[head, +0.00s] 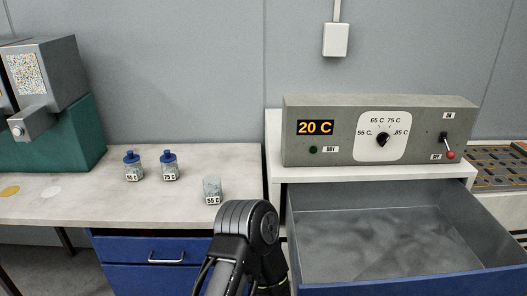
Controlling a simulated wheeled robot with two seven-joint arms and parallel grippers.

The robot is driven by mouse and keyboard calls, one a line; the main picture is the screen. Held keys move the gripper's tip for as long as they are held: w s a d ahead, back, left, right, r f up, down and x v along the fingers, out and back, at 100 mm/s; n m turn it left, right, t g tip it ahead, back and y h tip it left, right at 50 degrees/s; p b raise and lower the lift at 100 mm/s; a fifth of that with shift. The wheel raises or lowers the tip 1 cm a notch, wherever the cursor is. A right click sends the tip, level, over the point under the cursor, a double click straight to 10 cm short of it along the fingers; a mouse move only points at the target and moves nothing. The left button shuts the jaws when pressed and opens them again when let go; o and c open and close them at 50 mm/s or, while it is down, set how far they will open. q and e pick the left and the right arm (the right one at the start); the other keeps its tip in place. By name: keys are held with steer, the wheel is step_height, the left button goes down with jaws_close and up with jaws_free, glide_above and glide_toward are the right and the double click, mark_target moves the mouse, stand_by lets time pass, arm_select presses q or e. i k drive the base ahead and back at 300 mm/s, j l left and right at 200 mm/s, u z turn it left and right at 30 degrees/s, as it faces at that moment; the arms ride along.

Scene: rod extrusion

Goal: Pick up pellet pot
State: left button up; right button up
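Three small clear pots stand upright on the left worktop. One pot with a blue lid (133,170) has a label that seems to read 55 C. Another blue-lidded pot (169,170), labelled 75 C, stands just right of it. A lidless pot (212,187) with pale contents, labelled 55 C, stands nearer the worktop's front right. One of my dark arms rises from the bottom middle, its joint just right of and in front of the lidless pot. I cannot tell which arm it is. Neither gripper's fingers are in view.
A grey control box (350,155) with a 20 C display, dial and red-knobbed lever stands at right. Below it, a deep grey drawer (480,215) is pulled open and looks empty. A green-and-grey machine (62,130) stands at left. The worktop (75,205) is mostly clear.

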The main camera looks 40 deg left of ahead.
mark_target(212, 187)
steer(key=k+j, duration=0.1)
steer(key=j, duration=0.35)
steer(key=k+j, duration=0.1)
steer(key=j, duration=0.3)
steer(key=k+j, duration=0.1)
steer(key=j, duration=0.35)
